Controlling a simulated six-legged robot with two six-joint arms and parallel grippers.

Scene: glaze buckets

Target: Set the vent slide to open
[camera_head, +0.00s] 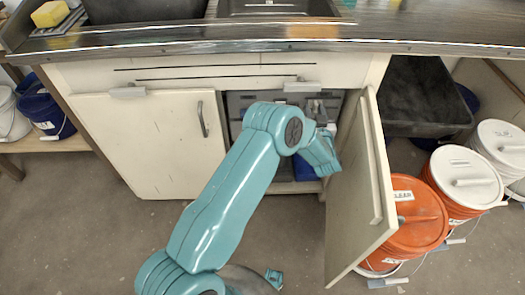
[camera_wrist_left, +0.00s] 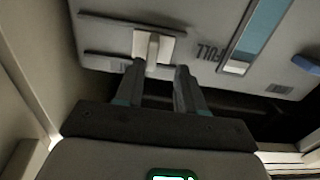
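The vent slide (camera_wrist_left: 152,47) is a pale plate with an upright tab, between two dark rails on a light panel (camera_wrist_left: 205,25) in the left wrist view.
The open cabinet door (camera_head: 362,195) stands right of my arm; the closed door (camera_head: 150,140) is left. A blue gauge strip (camera_wrist_left: 268,28) marked FULL is right of the slide. Orange buckets (camera_head: 412,222) and white-lidded buckets (camera_head: 465,175) stand on the floor at right.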

